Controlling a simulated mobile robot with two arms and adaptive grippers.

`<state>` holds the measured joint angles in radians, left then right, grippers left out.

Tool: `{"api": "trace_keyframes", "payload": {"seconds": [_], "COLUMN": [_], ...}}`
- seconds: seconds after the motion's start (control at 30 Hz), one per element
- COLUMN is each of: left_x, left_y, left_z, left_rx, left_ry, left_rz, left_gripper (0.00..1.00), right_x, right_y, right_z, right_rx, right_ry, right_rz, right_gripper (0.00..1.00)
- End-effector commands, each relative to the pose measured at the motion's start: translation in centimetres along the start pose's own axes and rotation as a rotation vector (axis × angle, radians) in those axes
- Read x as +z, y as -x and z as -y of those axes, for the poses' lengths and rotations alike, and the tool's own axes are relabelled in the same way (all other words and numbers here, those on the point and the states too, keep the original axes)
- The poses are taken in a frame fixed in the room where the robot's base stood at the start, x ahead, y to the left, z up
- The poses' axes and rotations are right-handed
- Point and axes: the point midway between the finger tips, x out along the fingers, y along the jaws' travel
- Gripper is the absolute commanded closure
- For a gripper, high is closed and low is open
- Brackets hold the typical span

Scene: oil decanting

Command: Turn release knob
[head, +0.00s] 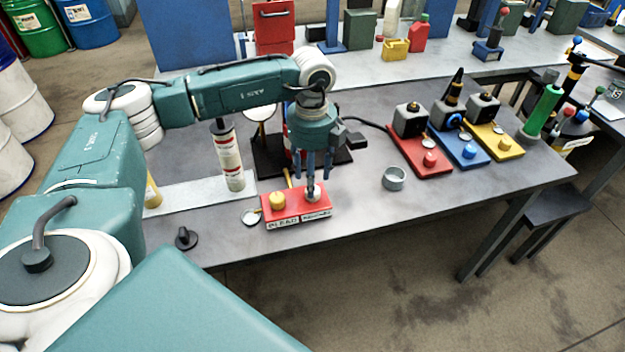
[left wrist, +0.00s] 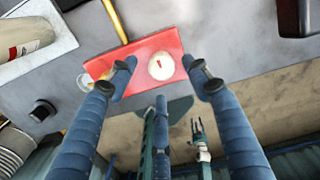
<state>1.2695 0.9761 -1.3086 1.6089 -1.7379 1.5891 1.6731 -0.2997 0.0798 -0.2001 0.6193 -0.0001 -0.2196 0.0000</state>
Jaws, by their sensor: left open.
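A red block (head: 297,206) with a front label reading "BLEED" and a second, unreadable label sits near the table's front edge. A yellow knob (head: 277,200) stands on its left part. A pale round knob (head: 313,193) is on its right part; in the left wrist view this knob (left wrist: 161,66) is whitish with a red mark on top. My left gripper (head: 311,180) points down over the pale knob. Its fingers (left wrist: 163,67) are open on either side of the knob, with visible gaps. Contact is not visible. The yellow knob is not clearly visible in the wrist view. My right gripper is not in view.
A dark knob (head: 186,238) lies left on the table, and a grey ring (head: 393,178) lies right of the block. A red-and-white cylinder (head: 230,158) stands behind left. Red (head: 430,166), blue (head: 467,150) and yellow (head: 502,143) bases stand right. The table around the ring is clear.

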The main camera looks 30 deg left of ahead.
Motion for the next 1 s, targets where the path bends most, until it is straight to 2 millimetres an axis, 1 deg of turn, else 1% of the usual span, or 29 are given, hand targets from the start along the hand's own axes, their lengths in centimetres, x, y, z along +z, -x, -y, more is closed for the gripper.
{"api": "trace_keyframes", "payload": {"seconds": [0.03, 0.1, 0.2, 0.33, 0.57, 0.67, 0.7, 0.8, 1.0], "left_x": [-0.1, -0.1, -0.1, -0.1, -0.1, -0.1, -0.1, -0.1, 0.0], "left_y": [-0.7, -1.6, -2.5, -3.1, -3.2, -3.2, -3.2, -3.2, -3.2], "left_z": [-0.1, 0.0, 0.0, 0.1, 0.1, 0.1, 0.1, 0.1, 0.1], "left_rx": [0.003, 0.002, 0.000, -0.001, -0.001, -0.001, -0.002, -0.002, -0.002], "left_ry": [-0.001, -0.002, -0.003, -0.003, -0.003, -0.003, -0.003, -0.003, -0.007], "left_rz": [-0.001, -0.001, -0.001, -0.001, -0.001, -0.001, -0.001, 0.000, 0.001], "left_gripper": [0.51, 0.51, 0.51, 0.51, 0.51, 0.69, 0.77, 0.95, 0.96], "right_x": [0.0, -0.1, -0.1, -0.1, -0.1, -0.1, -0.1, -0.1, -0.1], "right_y": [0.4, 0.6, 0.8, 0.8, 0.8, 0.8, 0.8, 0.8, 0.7], "right_z": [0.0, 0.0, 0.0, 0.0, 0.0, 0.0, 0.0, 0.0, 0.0], "right_rx": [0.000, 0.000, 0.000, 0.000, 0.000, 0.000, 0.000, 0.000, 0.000], "right_ry": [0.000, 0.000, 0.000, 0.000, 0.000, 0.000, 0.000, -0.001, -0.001], "right_rz": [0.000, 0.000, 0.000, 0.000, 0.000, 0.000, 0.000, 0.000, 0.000], "right_gripper": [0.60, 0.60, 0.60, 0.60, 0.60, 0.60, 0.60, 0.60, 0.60]}}
